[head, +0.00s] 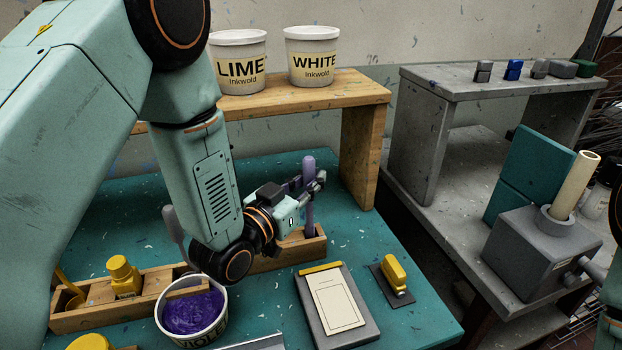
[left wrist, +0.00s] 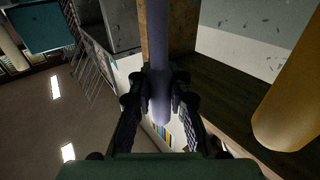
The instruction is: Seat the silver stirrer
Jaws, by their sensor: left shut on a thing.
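My left gripper (head: 313,186) is shut on an upright purple stick (head: 309,164), which also stands between the fingers in the left wrist view (left wrist: 157,45). The stick's lower end is at the right end of a long wooden rack (head: 285,254); I cannot tell if it sits in a slot. A grey, round-ended handle (head: 174,222) rises from the rack's middle, partly behind my left arm; it may be the silver stirrer. My right gripper is not in view.
A violet ink tub (head: 190,315) stands before the rack, near a yellow bottle (head: 124,277). A clipboard (head: 337,305) and yellow stapler-like tool (head: 394,274) lie right of it. A wooden shelf (head: 330,92) with two tubs stands behind.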

